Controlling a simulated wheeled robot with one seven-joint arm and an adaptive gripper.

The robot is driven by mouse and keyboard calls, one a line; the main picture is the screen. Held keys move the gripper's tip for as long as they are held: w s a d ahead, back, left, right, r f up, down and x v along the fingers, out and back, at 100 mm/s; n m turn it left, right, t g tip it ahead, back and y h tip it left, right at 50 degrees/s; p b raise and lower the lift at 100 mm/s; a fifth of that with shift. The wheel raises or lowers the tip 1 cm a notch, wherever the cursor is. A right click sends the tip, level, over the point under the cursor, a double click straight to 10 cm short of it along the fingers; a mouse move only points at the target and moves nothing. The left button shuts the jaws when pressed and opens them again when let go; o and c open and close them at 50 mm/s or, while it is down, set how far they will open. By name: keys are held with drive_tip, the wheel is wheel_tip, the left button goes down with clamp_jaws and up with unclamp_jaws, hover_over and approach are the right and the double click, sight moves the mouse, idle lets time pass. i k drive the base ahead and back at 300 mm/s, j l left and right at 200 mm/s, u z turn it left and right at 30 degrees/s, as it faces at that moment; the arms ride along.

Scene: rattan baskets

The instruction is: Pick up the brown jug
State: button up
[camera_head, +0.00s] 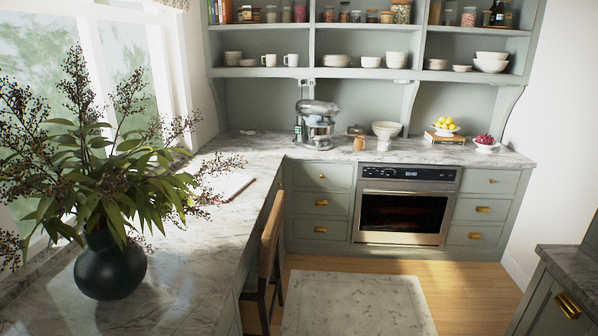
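A small brown jug (359,143) stands upright on the marble counter along the back wall. It is between the silver stand mixer on its left and a white bowl on its right, near the counter's front edge, above the left side of the oven. It is far off and small in the head view, so its handle is hard to make out. My gripper and arm are not in view.
The stand mixer (315,125) and white bowl (386,130) flank the jug. A dark vase with branches (110,264) stands on the near left counter. A wooden chair (270,255) is by that counter. A rug (356,304) covers the open floor before the oven (404,212).

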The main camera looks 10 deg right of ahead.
sight(359, 145)
drive_tip(key=i+l+z, duration=0.3)
drive_tip(key=i, duration=0.75)
drive_tip(key=i+z, duration=0.25)
drive_tip(key=i, duration=0.75)
drive_tip(key=i+u, duration=0.1)
drive_tip(key=i, duration=0.45)
drive_tip(key=i+l+u, duration=0.1)
drive_tip(key=i, duration=0.4)
drive_tip(key=i+l+u, duration=0.1)
drive_tip(key=i, duration=0.45)
drive_tip(key=i+l+u, duration=0.1)
drive_tip(key=i, duration=0.4)
drive_tip(key=i+l+u, duration=0.4)
drive_tip(key=i, duration=0.15)
drive_tip(key=i+l+u, duration=0.35)
drive_tip(key=i+l, duration=0.05)
drive_tip(key=i, duration=0.1)
